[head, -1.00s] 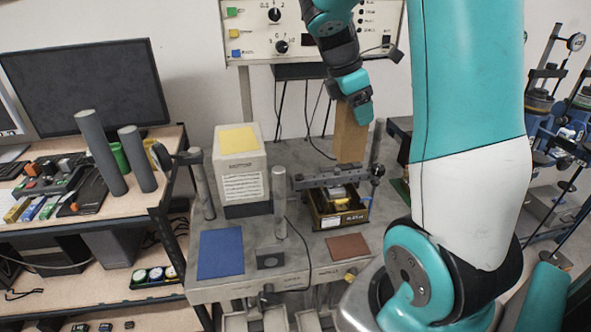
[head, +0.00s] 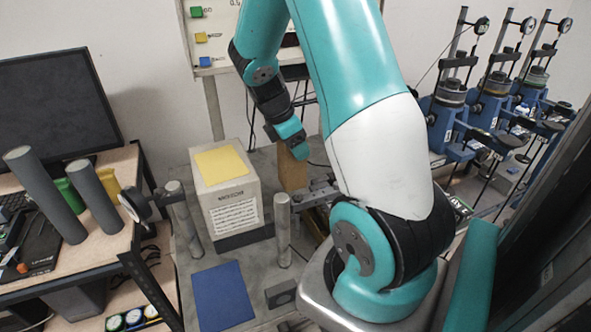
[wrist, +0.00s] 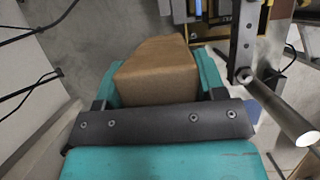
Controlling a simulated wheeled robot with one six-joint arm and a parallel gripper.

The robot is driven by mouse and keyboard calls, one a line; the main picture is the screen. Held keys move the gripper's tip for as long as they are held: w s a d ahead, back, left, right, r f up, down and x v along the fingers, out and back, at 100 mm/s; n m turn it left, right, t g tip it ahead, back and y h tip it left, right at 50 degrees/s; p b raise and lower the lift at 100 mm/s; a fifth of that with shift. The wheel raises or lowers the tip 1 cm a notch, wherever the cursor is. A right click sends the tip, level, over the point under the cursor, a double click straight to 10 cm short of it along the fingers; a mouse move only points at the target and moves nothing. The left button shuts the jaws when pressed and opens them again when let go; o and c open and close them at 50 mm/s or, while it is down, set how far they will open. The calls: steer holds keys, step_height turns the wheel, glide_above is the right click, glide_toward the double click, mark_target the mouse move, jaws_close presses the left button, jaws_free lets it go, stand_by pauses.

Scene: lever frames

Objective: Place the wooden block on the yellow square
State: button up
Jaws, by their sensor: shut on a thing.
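The wooden block (head: 291,170) is a tall brown piece that hangs upright below my gripper (head: 292,146) in the head view. My gripper is shut on its upper end. In the wrist view the block (wrist: 158,72) sits between the two teal fingers of my gripper (wrist: 157,85). The yellow square (head: 221,163) lies on top of a white box-shaped instrument (head: 234,207), left of the block in the head view. The block is apart from the square. Its lower end is close to the table top, and I cannot tell whether it touches.
A blue square (head: 222,296) lies on the grey table in front of the white instrument. My arm hides the table's right part. Blue test stands (head: 490,100) are at the right.

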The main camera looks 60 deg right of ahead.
mark_target(295, 172)
step_height(295, 172, down, 8)
steer(key=shift+f+p, duration=0.2)
steer(key=shift+p, duration=0.45)
steer(key=o, duration=1.1)
steer(key=shift+f, duration=0.15)
steer(key=shift+o, duration=0.2)
